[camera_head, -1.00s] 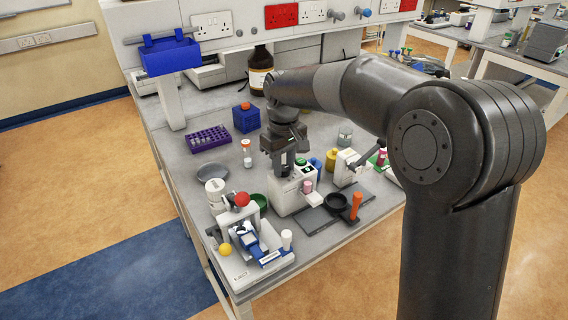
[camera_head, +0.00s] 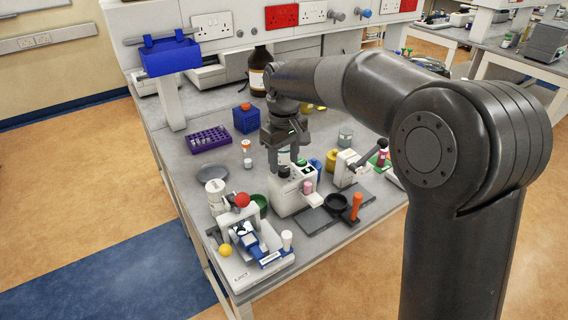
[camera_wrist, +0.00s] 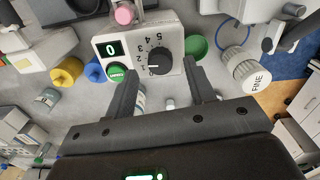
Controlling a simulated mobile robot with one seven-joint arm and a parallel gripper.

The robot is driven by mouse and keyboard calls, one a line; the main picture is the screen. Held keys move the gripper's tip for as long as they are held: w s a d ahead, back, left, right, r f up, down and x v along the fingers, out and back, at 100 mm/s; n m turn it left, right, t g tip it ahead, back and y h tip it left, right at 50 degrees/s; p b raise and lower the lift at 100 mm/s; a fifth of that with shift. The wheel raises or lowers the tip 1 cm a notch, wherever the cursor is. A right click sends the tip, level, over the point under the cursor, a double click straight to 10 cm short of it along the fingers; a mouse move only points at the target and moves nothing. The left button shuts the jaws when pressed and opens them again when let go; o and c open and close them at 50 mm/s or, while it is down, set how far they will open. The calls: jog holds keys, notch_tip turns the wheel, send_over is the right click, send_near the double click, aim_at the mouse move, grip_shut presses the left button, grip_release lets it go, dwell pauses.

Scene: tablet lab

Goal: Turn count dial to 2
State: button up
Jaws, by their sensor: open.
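The white counter device (camera_head: 290,196) stands on the bench in the head view, with a dark knob on its top. In the wrist view the device (camera_wrist: 176,30) shows its black count dial (camera_wrist: 160,59) beside a ring of printed numbers up to 5. The dial's pale mark points left, near the low numbers. The small display (camera_wrist: 110,49) reads 0, and a green button (camera_wrist: 116,72) lies below it. My gripper (camera_head: 284,163) is above the device, with its fingers pointing down. In the wrist view my gripper (camera_wrist: 161,68) is open and empty, its fingers on either side of the dial.
A pink cylinder (camera_head: 308,186) stands at the device's front. A black dish (camera_head: 335,202) and orange-handled tool (camera_head: 356,205) are to its right. A green bowl (camera_head: 260,201) and a white jar marked FINE (camera_wrist: 251,75) are near. A purple rack (camera_head: 207,140) stands further left.

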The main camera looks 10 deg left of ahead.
aim_at(285, 168)
notch_tip(285, 168, up, 9)
dwell(0.3)
jog(key=shift+d+f, duration=0.1)
jog(key=s+d+r+m+t, duration=0.1)
jog(key=s+d+m+t, duration=0.15)
jog(key=s+d, duration=0.45)
jog(key=s+d+r+m+t, duration=0.1)
jog(key=s+d+m, duration=0.25)
jog(key=d, duration=0.65)
jog(key=s+d+f+m+t, duration=0.1)
jog(key=s+d+f+m, duration=0.1)
jog(key=s+d, duration=0.3)
jog(key=s+d+f+m+t, duration=0.1)
jog(key=s+d+f, duration=0.3)
jog(key=s, duration=0.5)
jog(key=shift+s+d+f+m, duration=0.2)
jog(key=shift+d+f+m, duration=0.2)
jog(key=shift+d+m, duration=0.45)
